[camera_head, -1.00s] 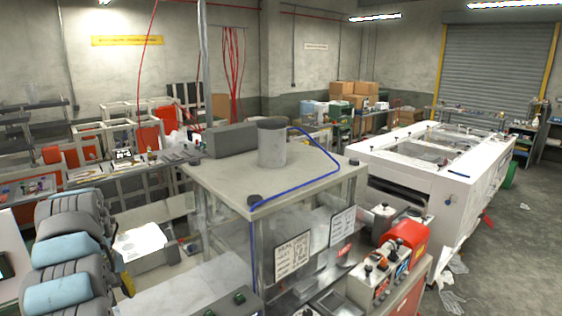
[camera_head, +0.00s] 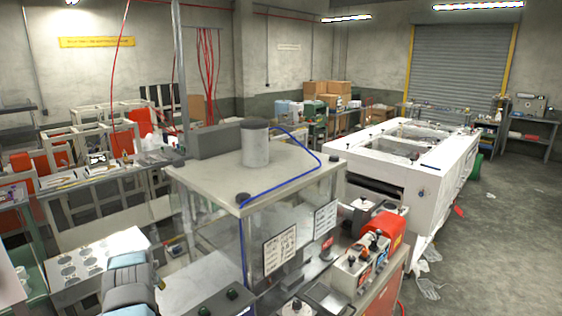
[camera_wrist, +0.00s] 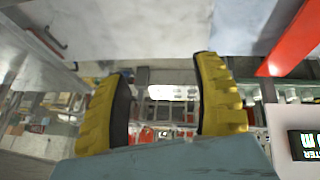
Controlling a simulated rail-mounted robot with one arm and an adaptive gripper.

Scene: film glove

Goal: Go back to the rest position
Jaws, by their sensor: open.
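My gripper (camera_wrist: 162,76) shows in the wrist view with its two yellow, ribbed fingers wide apart and dark pads facing each other. Nothing is held between them. Only background shelving and machinery, seen from a tilted angle, show through the gap. In the head view, part of my blue and grey arm (camera_head: 128,285) shows at the bottom left. The fingers cannot be made out there.
A clear-walled machine cabinet (camera_head: 290,168) with a grey cylinder (camera_head: 256,145) on top stands in the middle. A control box (camera_head: 358,272) is at its right. A white panel with round marks (camera_head: 95,258) lies left of my arm. Open floor (camera_head: 505,230) is at right.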

